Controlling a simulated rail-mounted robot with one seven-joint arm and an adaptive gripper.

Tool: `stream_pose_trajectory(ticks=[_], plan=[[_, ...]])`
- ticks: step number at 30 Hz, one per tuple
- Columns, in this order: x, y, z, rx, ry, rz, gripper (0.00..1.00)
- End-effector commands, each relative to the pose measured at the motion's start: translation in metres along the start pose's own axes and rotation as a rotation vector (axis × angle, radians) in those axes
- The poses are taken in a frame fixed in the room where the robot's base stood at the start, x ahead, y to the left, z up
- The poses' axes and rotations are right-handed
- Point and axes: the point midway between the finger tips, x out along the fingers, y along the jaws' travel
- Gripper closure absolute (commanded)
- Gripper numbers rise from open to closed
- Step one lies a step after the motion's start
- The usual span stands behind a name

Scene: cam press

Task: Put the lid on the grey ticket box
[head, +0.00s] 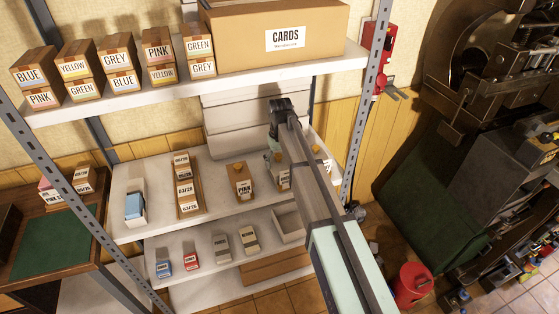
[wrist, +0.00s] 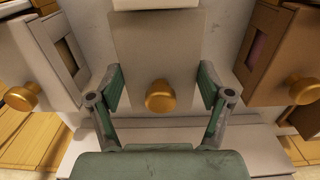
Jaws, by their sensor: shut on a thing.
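A grey piece with a gold knob (wrist: 160,95), which looks like the lid, sits between the two fingers of my gripper (wrist: 160,84). The fingers touch or nearly touch its two sides. In the head view my gripper (head: 275,135) is over the middle shelf, above the labelled grey ticket box (head: 283,180), partly hidden by my arm. I cannot tell whether the lid touches the box.
A box labelled PINK (head: 240,187) stands close on the left, and another knobbed box (head: 319,168) stands on the right. The upper shelf (head: 270,68) runs above, with a large CARDS box (head: 240,35). A steel upright (head: 367,95) stands at the right.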

Motion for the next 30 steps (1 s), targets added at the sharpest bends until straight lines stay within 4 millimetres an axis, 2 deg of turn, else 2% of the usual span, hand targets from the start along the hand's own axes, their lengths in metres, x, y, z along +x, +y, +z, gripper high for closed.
stream_pose_trajectory(ticks=[10, 11, 12, 24, 30], plan=[[0.000, 0.000, 0.000, 0.000, 0.000, 0.000, 0.54], [0.000, 0.000, 0.000, 0.000, 0.000, 0.000, 0.11], [0.000, 0.000, 0.000, 0.000, 0.000, 0.000, 0.00], [-0.001, 0.000, 0.000, 0.000, 0.000, 0.000, 0.00], [-0.016, 0.000, 0.000, 0.000, 0.001, 0.000, 0.00]])
